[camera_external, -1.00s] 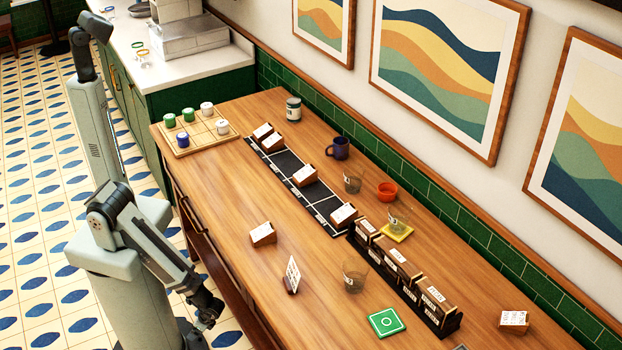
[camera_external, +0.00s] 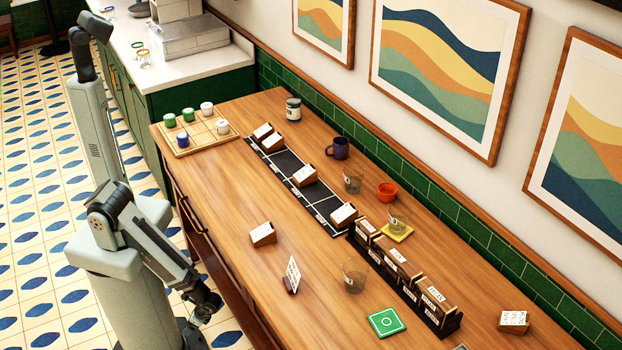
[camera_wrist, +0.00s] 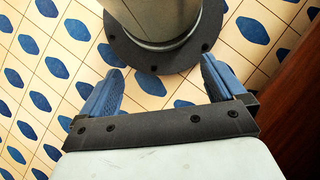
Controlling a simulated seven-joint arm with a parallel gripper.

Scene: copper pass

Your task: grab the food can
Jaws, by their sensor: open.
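The food can (camera_external: 293,109) is a small upright can with a dark top and a pale label. It stands at the far end of the wooden counter, near the green tiled wall, in the external view. My gripper (camera_wrist: 160,88) is open and empty in the wrist view, with its blue fingers spread above the tiled floor. In the external view the end of my arm (camera_external: 205,308) hangs low beside the counter's left edge, far from the can. The fingers are hard to make out there. The can is not in the wrist view.
A board of small cups (camera_external: 176,146) lies left of the can. The counter's left middle is clear.

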